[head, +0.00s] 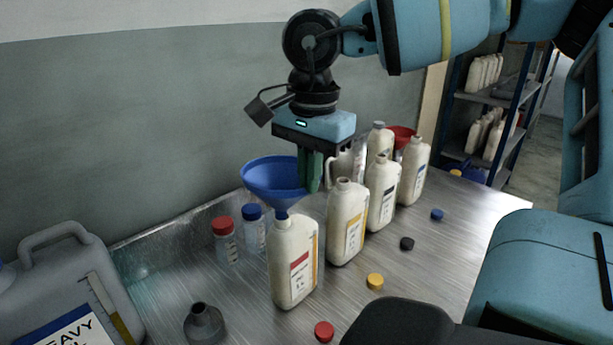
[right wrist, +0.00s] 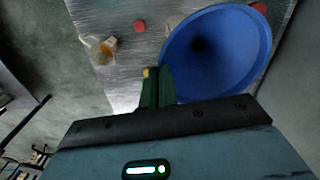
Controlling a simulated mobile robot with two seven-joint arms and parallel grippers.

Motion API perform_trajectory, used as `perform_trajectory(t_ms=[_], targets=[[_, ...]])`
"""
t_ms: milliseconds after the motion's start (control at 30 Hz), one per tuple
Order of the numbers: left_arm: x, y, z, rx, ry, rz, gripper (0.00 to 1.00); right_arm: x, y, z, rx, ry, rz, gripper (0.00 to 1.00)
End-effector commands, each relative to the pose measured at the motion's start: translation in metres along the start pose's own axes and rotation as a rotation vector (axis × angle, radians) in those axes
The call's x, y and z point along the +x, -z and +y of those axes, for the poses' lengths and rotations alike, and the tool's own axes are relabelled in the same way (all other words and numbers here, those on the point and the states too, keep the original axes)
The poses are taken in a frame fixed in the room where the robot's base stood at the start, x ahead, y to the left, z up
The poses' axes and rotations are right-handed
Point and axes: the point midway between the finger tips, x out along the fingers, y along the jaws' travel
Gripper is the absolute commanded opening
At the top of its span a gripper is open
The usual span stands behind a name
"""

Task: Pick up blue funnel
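The blue funnel (head: 268,178) stands upright, wide mouth up, with its spout at the neck of a white bottle (head: 293,262) with a red-marked label. My right gripper (head: 311,188) points down at the right side of the funnel's rim. Its green fingers are close together and look closed on the rim wall. In the right wrist view the fingers (right wrist: 157,80) meet the left edge of the funnel (right wrist: 218,55), whose dark inside faces the camera. The spout's lower end is hidden. My left gripper is not in view.
Several white bottles (head: 346,222) stand in a row right of the funnel, with a red funnel (head: 403,132) behind. Small jars (head: 226,242), a grey funnel-like piece (head: 204,324), a large grey canister (head: 65,285) and loose caps (head: 375,282) share the metal table. A wall stands behind.

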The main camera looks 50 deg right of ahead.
Motion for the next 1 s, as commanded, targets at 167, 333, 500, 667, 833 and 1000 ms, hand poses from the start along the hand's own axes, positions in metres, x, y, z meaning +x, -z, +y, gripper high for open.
perform_trajectory(t_ms=[167,333,500,667,833,1000], targets=[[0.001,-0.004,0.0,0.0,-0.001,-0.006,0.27,-0.018,-0.004,0.008,-0.002,0.002,-0.002,0.0],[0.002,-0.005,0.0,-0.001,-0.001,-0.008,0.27,-0.022,-0.014,0.035,-0.004,0.004,-0.002,0.0],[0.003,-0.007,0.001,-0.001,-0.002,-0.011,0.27,-0.027,-0.027,0.068,-0.005,0.005,-0.001,0.0],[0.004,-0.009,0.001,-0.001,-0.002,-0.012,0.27,-0.031,-0.039,0.101,-0.004,0.006,0.0,0.0],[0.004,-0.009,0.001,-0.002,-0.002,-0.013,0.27,-0.035,-0.049,0.127,-0.003,0.005,0.001,0.0],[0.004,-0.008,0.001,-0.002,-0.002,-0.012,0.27,-0.038,-0.055,0.142,-0.001,0.004,-0.001,0.0]])
